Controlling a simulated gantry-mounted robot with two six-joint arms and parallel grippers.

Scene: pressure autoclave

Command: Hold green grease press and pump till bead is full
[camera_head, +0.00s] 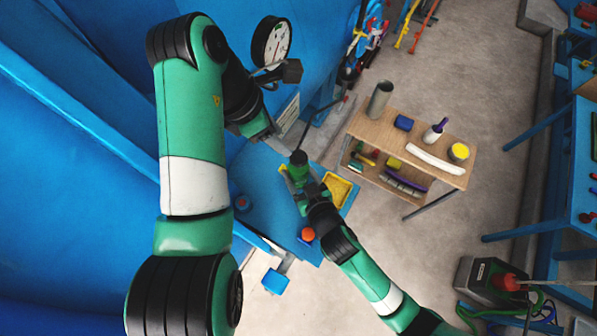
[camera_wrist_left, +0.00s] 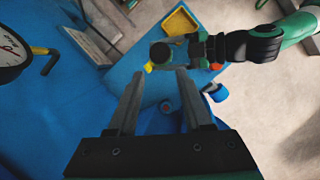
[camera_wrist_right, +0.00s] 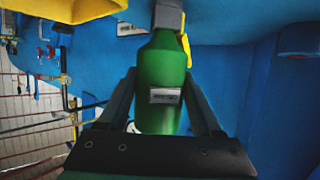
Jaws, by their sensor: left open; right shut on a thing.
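The green grease press (camera_wrist_right: 162,85) is a green cylinder with a grey top and a small label, upright in the right wrist view. My right gripper (camera_wrist_right: 163,105) is shut on its body, one finger on each side. In the head view the green press (camera_head: 299,168) stands above the blue bench, and my right gripper (camera_head: 310,187) meets it from below right. My left gripper (camera_wrist_left: 155,75) is open and empty. In the left wrist view the dark round top of the press (camera_wrist_left: 160,53) lies just beyond its fingertips. The bead is not distinguishable.
A yellow tray (camera_head: 337,190) sits right of the press on the blue bench (camera_head: 262,170). A round gauge (camera_head: 272,43) stands beside my left arm. A wooden trolley (camera_head: 376,126) holds a grey cylinder, bottles and a white curved piece.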

